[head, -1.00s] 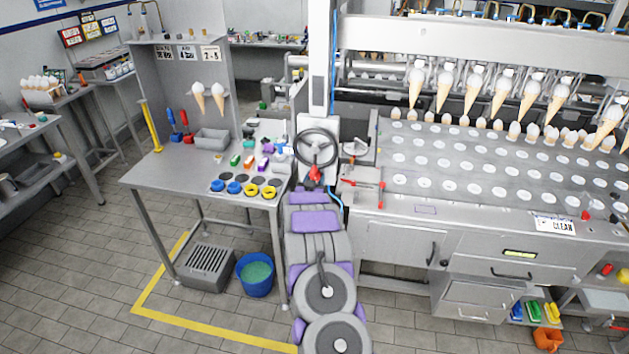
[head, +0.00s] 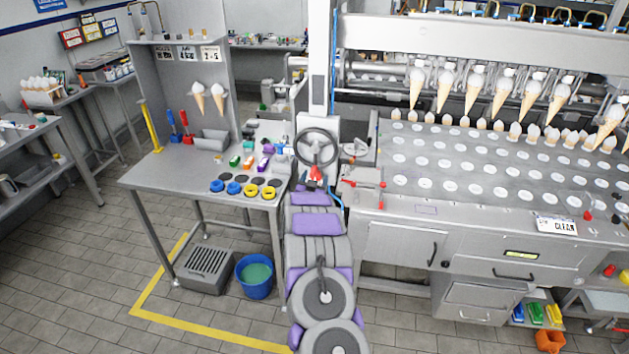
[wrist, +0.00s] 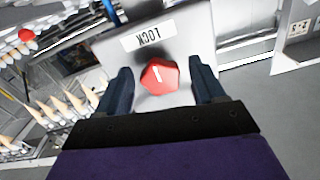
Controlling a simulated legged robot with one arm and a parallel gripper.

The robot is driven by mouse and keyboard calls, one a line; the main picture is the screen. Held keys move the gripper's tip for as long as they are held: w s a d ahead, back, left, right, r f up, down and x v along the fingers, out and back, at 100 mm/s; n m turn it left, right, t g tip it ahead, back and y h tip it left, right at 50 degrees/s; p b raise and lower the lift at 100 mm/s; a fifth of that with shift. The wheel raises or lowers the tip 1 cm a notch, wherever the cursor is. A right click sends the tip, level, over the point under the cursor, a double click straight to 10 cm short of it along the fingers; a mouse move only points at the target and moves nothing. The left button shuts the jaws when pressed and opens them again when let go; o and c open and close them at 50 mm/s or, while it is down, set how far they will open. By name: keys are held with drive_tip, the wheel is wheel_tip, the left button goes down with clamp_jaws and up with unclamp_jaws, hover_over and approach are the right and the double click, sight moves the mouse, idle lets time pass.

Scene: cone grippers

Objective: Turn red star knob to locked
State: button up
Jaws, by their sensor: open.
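The red star knob (wrist: 159,77) sits on a pale metal panel (wrist: 172,30) in the wrist view, with a short white mark on its face. A white label reading LOCK (wrist: 149,38), upside down, is just beyond it. My gripper (wrist: 159,68) is open, with one dark finger on each side of the knob and a gap on both sides. I cannot tell how deep the fingertips reach around it. In the head view the red knob (head: 316,174) shows small below a dark handwheel, at the far end of my arm; my fingers are not clear there.
The handwheel (head: 316,148) stands close above the knob. A steel table (head: 165,172) with colored parts is to the left. The cone machine (head: 470,160) with rows of holders is to the right, and red-ended rods (head: 364,184) lie near the knob. A blue bucket (head: 254,277) stands on the floor.

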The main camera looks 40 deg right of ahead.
drive_tip(key=v, duration=1.7)
drive_tip(key=shift+p, duration=0.4)
drive_tip(key=shift+s+a, duration=0.1)
drive_tip(key=shift+s, duration=0.05)
